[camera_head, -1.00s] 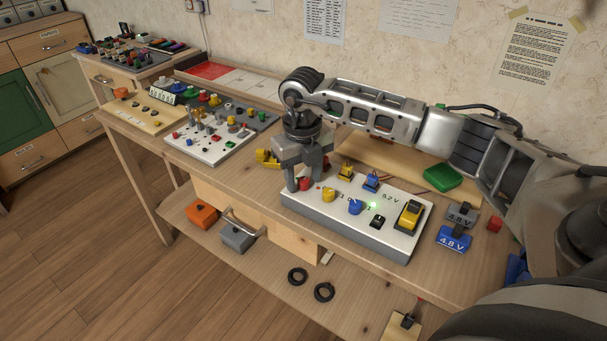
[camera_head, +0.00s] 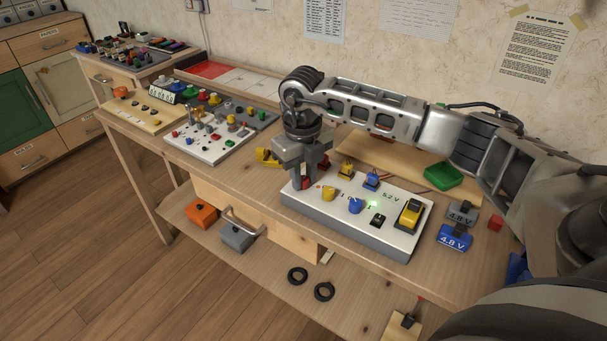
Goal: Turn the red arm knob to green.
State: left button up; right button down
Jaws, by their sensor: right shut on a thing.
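The white control panel (camera_head: 340,222) sits on the workbench with a row of knobs along it. The red arm knob (camera_head: 306,183) is at its left end, mostly hidden by my right gripper (camera_head: 305,180). My right gripper points down and is shut on the red knob. A yellow knob (camera_head: 329,194) and a blue knob (camera_head: 354,205) stand to its right. My left gripper is not in view.
A black switch (camera_head: 378,221) and a large yellow switch (camera_head: 410,214) sit on the panel's right part. A green block (camera_head: 444,177) and 4.8 V blocks (camera_head: 455,237) lie to the right. Another crowded board (camera_head: 206,146) stands to the left.

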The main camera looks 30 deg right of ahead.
jog(key=n+b, duration=0.1)
jog(key=n, duration=0.2)
jog(key=shift+n, duration=0.3)
jog(key=n, duration=0.2)
jog(key=shift+n+b, duration=0.3)
jog(key=shift+b, duration=0.05)
jog(key=shift+n, duration=0.8)
jog(key=shift+n+b, duration=0.4)
jog(key=shift+n, duration=0.5)
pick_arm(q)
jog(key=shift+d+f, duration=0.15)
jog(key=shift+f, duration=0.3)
pick_arm(e)
jog(key=shift+n, duration=0.4)
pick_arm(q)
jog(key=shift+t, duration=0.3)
pick_arm(e)
jog(key=shift+r+n, duration=0.1)
jog(key=shift+n, duration=0.2)
jog(key=shift+w, duration=0.1)
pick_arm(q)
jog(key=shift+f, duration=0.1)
pick_arm(e)
jog(key=c, duration=1.2)
grip_release()
